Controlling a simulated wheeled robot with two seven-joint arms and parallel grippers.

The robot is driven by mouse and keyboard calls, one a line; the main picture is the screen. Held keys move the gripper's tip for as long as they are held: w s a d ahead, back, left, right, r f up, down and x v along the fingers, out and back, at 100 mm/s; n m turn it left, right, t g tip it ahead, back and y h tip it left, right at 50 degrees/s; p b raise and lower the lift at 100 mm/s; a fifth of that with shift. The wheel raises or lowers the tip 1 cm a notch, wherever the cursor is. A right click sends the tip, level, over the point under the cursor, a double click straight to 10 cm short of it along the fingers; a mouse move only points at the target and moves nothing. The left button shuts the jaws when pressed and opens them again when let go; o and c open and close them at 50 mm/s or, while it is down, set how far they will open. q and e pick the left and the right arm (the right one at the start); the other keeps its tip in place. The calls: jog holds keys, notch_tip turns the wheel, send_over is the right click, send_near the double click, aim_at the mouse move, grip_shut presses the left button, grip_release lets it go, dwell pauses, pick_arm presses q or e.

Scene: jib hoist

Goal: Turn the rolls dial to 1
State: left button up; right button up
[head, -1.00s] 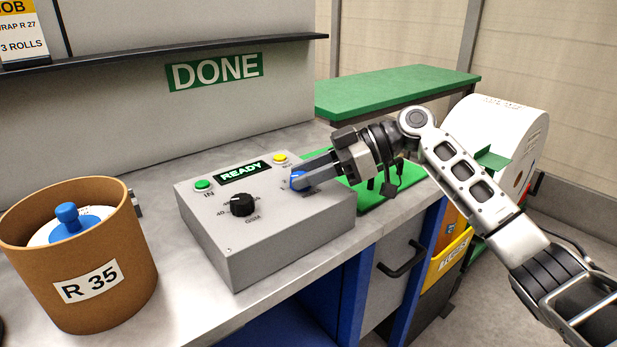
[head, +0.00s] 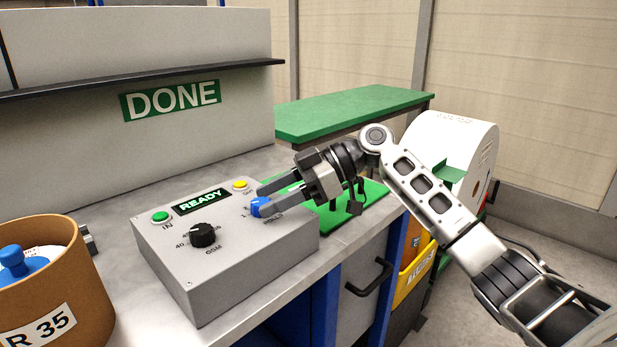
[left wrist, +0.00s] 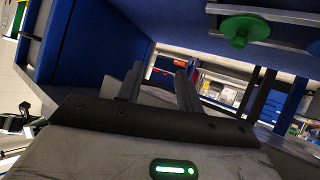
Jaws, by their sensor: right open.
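The rolls dial (head: 257,207) is a blue knob on the right of the grey control box (head: 240,262), its label and numbers partly covered by my gripper. Which number it points to cannot be read. My right gripper (head: 264,199) is open at the dial, with one finger above and behind it and the other at its right front side. Whether either finger touches the dial is unclear. In the left wrist view my left gripper (left wrist: 160,88) has its fingers apart with nothing between them, away from the box.
A brown R 35 tub (head: 85,290) stands left. A green block-like pad (head: 340,215) lies behind my right gripper.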

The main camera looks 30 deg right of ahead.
jog(key=v, duration=1.5)
jog(key=shift+b, duration=0.4)
